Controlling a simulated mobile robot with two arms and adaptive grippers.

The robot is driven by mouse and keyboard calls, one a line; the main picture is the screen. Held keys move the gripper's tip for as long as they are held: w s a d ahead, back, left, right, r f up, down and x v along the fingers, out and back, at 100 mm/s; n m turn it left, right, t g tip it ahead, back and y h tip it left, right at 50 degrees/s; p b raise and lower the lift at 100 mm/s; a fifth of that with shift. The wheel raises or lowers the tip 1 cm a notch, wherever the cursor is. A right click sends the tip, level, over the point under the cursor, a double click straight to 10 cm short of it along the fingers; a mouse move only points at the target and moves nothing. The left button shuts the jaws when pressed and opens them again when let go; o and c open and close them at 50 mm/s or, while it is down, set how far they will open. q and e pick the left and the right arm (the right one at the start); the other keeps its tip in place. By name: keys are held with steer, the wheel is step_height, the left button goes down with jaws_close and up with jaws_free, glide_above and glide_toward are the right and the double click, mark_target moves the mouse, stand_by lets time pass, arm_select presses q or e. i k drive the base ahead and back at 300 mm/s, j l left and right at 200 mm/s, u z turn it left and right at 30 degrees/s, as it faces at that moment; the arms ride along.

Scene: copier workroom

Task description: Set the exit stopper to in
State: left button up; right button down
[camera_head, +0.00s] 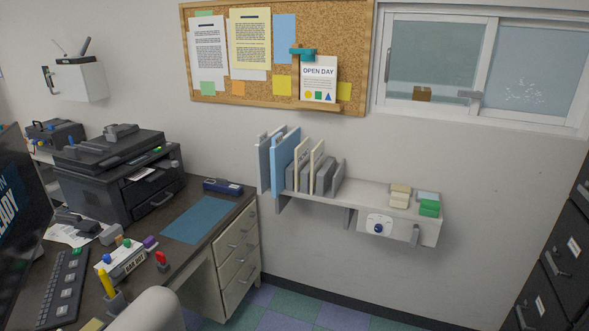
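A dark printer-copier (110,185) stands at the back left of the desk. White paper (143,174) shows in the opening on its front, below the scanner lid. I cannot make out a separate exit stopper there or tell its setting; the parts around the opening are small and dark. Neither of my grippers shows in this view.
The desk (185,256) holds a blue mat (195,219), a keyboard (62,288) and a small labelled white box (121,262). A monitor (20,215) cuts in at left. A wall shelf (370,198) with upright folders stands right of the desk. Tiled floor lies below.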

mark_target(164, 164)
steer(key=i+j+u, duration=0.1)
steer(key=i+u, duration=0.2)
steer(key=u, duration=0.15)
steer(key=i+u, duration=0.3)
steer(key=u, duration=0.15)
steer(key=l, duration=0.55)
steer(key=i+l, duration=0.15)
steer(key=l, duration=0.4)
steer(key=i+l+z, duration=0.1)
steer(key=i+l, duration=0.6)
steer(key=i, duration=0.1)
